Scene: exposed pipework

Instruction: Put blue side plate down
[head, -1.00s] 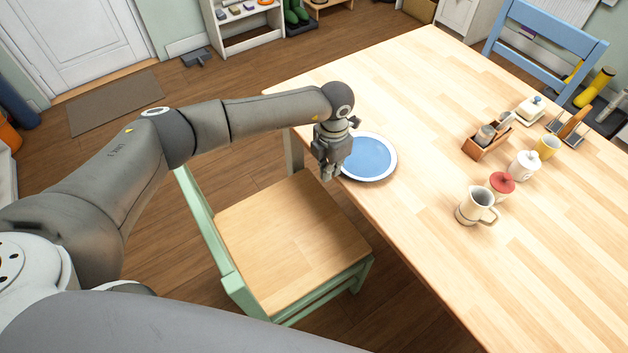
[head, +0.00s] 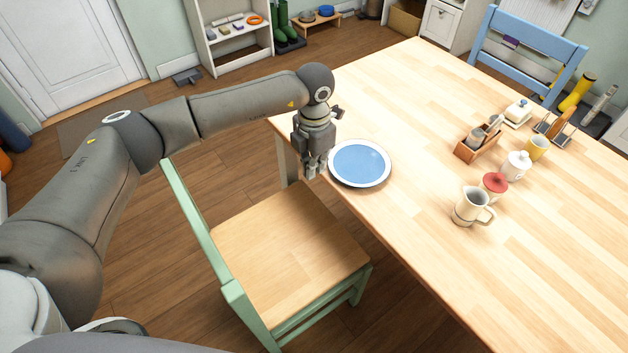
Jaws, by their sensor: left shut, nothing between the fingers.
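The blue side plate (head: 360,163), with a white rim, lies flat on the wooden table (head: 440,110) near its left edge. My left gripper (head: 315,172) points down just left of the plate, at the table's edge. Its fingers are shut and empty. A small gap shows between the fingers and the plate rim. My right gripper is not in view.
A green chair (head: 285,245) with a wooden seat stands at the table's left side, below my left gripper. A jug (head: 470,206), a red-lidded pot (head: 494,186), a white pot (head: 516,166) and a wooden caddy (head: 478,143) stand toward the right. The table around the plate is clear.

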